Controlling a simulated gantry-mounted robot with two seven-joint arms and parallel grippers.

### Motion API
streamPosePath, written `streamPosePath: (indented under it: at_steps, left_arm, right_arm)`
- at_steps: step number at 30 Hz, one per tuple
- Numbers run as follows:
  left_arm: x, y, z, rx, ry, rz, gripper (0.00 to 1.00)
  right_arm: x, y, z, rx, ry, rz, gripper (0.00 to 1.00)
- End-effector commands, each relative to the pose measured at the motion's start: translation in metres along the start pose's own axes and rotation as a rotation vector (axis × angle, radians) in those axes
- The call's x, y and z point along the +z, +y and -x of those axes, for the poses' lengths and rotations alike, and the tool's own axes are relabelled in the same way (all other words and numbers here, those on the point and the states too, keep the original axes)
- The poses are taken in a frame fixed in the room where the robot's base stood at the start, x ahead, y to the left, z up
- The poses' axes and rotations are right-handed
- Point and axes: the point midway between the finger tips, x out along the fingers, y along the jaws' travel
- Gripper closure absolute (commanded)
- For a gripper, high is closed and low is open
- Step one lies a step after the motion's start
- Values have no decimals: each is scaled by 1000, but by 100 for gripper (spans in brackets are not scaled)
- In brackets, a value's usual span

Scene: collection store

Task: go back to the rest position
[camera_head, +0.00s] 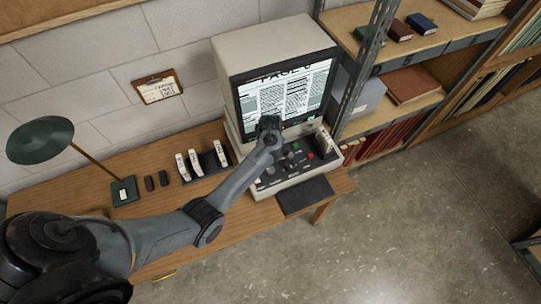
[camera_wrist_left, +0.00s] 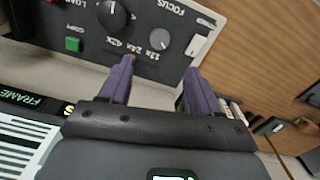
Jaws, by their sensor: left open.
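My left arm (camera_head: 170,235) reaches in from the left of the head view, across the desk to the microfilm reader. My left gripper, in the wrist view (camera_wrist_left: 160,68), is open with its two purple fingers apart and nothing between them. It is over the reader's control panel (camera_wrist_left: 215,55), near a black knob (camera_wrist_left: 113,15) and a grey focus knob (camera_wrist_left: 160,39). Whether the fingertips touch the panel cannot be told. In the head view my wrist is in front of the lit screen (camera_head: 285,95), and the fingers are not clearly visible. My right gripper is not in view.
The reader (camera_head: 260,42) stands on a wooden desk (camera_head: 150,208). A green lamp (camera_head: 40,140) and several small boxes (camera_head: 197,163) are left of it. Metal-framed shelves (camera_head: 345,20) with books are close on the right. The concrete floor (camera_head: 420,200) in front is clear.

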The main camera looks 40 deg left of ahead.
Motion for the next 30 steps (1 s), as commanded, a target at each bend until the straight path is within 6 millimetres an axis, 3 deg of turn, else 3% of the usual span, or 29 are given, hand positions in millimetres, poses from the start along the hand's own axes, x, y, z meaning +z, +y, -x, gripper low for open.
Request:
streamPosePath:
  at_steps: [7, 11, 14, 16, 20, 24, 27, 30]
  left_arm:
    - [1, -4, -3, -8, -2, 0, 37]
    - [6, -27, -20, -50, -12, 1, 37]
    - [14, -64, -43, -116, -24, -1, 37]
    - [22, -102, -60, -171, -30, -7, 37]
    - [41, -173, -68, -225, -19, -76, 37]
    - [68, -227, -42, -208, -4, -271, 37]
    - [93, -249, -7, -160, 5, -469, 37]
    - [118, -258, 36, -91, 22, -680, 37]
  right_arm:
    - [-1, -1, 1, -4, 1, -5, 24]
    - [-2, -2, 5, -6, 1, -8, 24]
    - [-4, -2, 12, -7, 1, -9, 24]
    - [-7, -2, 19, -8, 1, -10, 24]
    - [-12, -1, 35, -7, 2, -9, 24]
    - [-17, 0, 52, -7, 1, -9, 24]
    - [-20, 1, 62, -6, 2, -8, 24]
    - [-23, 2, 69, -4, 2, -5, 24]
